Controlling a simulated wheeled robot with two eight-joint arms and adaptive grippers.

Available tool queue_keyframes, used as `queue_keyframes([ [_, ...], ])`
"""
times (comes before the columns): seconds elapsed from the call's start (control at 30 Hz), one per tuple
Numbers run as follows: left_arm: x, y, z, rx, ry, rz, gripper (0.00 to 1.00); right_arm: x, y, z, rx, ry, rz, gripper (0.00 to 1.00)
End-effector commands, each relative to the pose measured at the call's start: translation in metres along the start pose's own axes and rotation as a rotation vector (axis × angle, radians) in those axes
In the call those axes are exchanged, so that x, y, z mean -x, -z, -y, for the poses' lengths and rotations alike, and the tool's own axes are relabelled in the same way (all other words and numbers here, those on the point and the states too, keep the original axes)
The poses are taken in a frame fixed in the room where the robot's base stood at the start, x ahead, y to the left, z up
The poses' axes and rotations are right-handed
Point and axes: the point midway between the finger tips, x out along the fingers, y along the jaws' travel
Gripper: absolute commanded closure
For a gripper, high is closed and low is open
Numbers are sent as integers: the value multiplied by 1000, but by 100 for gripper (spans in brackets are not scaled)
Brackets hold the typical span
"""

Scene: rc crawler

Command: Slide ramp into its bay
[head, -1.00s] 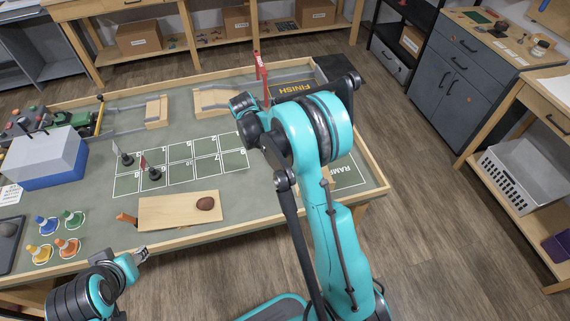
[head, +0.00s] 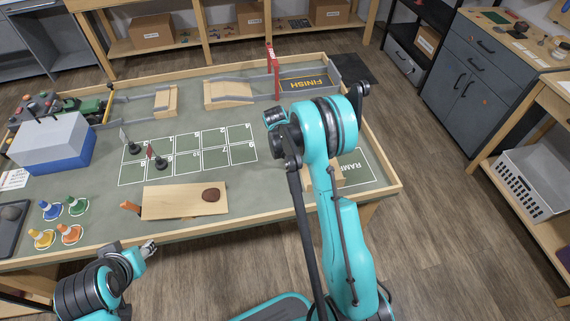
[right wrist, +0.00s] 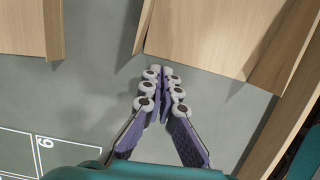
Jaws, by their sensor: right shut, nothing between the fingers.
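A pale wooden piece, apparently the ramp (head: 334,180), is mostly hidden behind my right arm in the head view. It lies at the left part of the white-outlined bay marked RAMP (head: 368,168). In the right wrist view a wooden piece with raised sides (right wrist: 215,35), likely the ramp, lies just beyond my right gripper (right wrist: 160,72). That gripper is shut and empty, its tips close to the wood's near edge; I cannot tell whether they touch. My left gripper (head: 150,248) is off the table's front edge, too small to read.
A wooden bridge block (head: 228,94) and the FINISH area (head: 305,84) with a red post (head: 272,72) lie at the back. A numbered grid (head: 190,150) with flag markers and a wooden board (head: 185,202) are left. A raised wooden border (head: 385,165) edges the table.

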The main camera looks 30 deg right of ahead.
Motion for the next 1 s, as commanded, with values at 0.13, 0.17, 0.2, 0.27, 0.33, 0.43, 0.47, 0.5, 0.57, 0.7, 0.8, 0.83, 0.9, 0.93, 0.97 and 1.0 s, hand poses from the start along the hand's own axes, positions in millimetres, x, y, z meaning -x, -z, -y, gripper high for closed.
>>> queue_keyframes([
  [0.13,-1,-1,0,0,0,0,60,-1,-5,0,0,-1,0,100],
  [0.17,-1,-1,0,0,0,0,60,-1,-5,0,0,-1,0,100],
  [0.2,-1,-1,0,0,0,0,60,-1,-5,0,0,-1,0,100],
  [0.27,-1,-1,0,0,0,0,60,0,-5,0,0,-1,0,100],
  [0.33,-1,-1,0,0,0,0,60,0,-5,0,0,-1,0,100],
  [0.43,-1,-1,0,0,0,0,60,0,-6,0,0,-1,0,100],
  [0.47,-1,-1,0,0,0,0,60,-1,-7,0,-1,-1,0,100],
  [0.5,-2,-1,0,0,0,0,60,-2,-11,0,-2,0,0,100],
  [0.57,-3,-2,0,0,0,0,60,-5,-20,0,-3,0,0,100],
  [0.7,-6,-5,0,0,0,0,60,-15,-57,0,-6,0,0,100],
  [0.8,-8,-6,0,0,0,0,60,-19,-77,0,-4,0,0,100],
  [0.83,-8,-5,0,0,0,0,60,-19,-77,0,-2,0,-1,100],
  [0.9,-7,-5,0,0,0,0,60,-19,-78,0,0,-1,-1,100],
  [0.93,-7,-5,0,0,0,0,60,-19,-78,0,0,-1,0,100],
  [0.97,-7,-5,0,0,0,0,60,-19,-78,0,0,-1,0,100],
  [1.0,-7,-5,0,0,0,0,60,-19,-78,0,0,-1,-1,100],
])
